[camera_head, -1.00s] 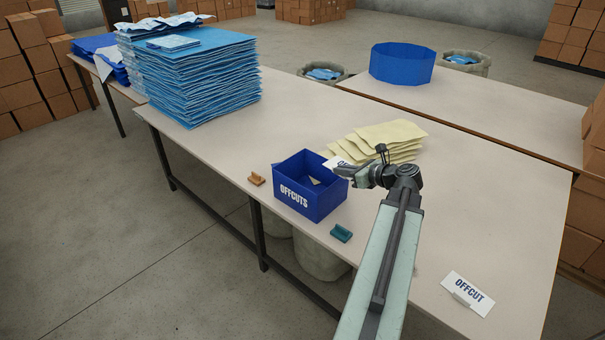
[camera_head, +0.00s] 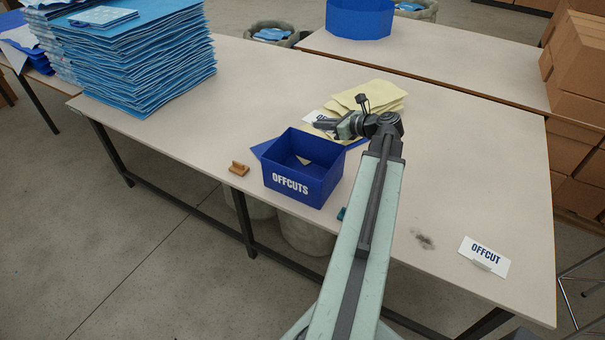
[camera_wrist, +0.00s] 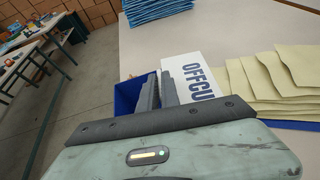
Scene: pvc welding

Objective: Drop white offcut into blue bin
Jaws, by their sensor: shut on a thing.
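The blue bin (camera_head: 300,193), lettered OFFCUTS, stands open near the table's front edge with a small pale piece (camera_head: 304,160) inside. My gripper (camera_head: 322,126) is at its far right rim, shut on a white offcut (camera_head: 313,116) with dark lettering. In the wrist view, the grey fingers (camera_wrist: 157,92) are closed at the left edge of the white offcut (camera_wrist: 186,72), and the blue bin (camera_wrist: 127,97) shows partly beneath them. Whether the offcut is over the bin's opening is hard to tell. Another white card (camera_head: 484,255), lettered OFFCUT, lies at the table's right.
Cream sheets (camera_head: 370,97) lie behind my gripper. A tall blue stack (camera_head: 140,60) stands at the left. An orange block (camera_head: 238,168) is left of the bin, and a teal block (camera_head: 341,213) is mostly hidden by my arm. A dark smudge (camera_head: 424,240) marks the table.

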